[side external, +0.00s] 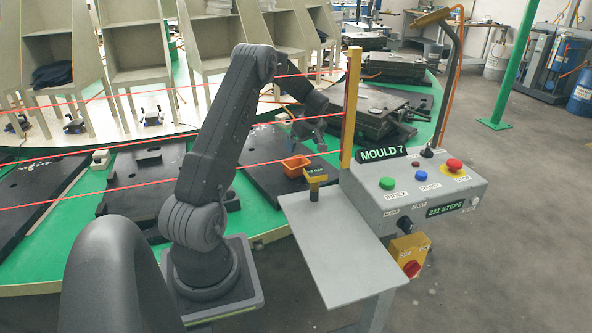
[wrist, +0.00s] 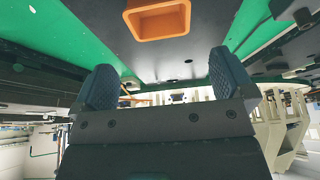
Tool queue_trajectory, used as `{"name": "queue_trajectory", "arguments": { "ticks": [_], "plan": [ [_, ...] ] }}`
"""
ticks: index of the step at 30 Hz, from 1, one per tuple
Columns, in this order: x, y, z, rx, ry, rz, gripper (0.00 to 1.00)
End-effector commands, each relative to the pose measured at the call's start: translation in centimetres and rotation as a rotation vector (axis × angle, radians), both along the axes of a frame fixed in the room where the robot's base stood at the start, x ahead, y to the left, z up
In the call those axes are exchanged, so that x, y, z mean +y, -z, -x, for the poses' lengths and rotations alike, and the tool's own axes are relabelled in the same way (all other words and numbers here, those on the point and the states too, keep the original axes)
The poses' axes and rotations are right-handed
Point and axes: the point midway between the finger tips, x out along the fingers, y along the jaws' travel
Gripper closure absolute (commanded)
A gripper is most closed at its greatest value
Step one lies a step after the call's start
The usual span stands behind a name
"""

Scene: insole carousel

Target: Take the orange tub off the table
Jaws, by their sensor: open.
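The orange tub (side external: 296,166) is a small open-topped box on a black mould plate on the green carousel table (side external: 265,216). In the wrist view the tub (wrist: 158,36) shows at the top, with its rim and hollow inside visible and its upper edge cut off. My gripper (side external: 309,143) is above the tub and a little to its right in the side view, apart from it. In the wrist view its two ribbed fingers (wrist: 163,84) are spread wide with nothing between them.
Red beams (side external: 90,200) cross the table at several heights. Black mould plates (side external: 370,108) lie around.

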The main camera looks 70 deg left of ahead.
Motion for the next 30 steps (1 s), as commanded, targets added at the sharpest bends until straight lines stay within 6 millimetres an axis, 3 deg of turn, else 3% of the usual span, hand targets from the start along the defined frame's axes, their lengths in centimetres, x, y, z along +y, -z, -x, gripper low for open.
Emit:
{"name": "queue_trajectory", "arguments": {
  "ticks": [9, 17, 24, 30],
  "plan": [
    [2.3, 5.4, 0.6, 0.002, -0.002, 0.002, 0.0],
    [3.0, 7.1, 0.8, 0.001, 0.0, 0.0, 0.0],
    [4.6, 10.2, 1.0, 0.002, -0.001, 0.003, 0.0],
    [5.1, 11.3, 1.1, 0.0, 0.0, 0.0, 0.0]
  ]
}}
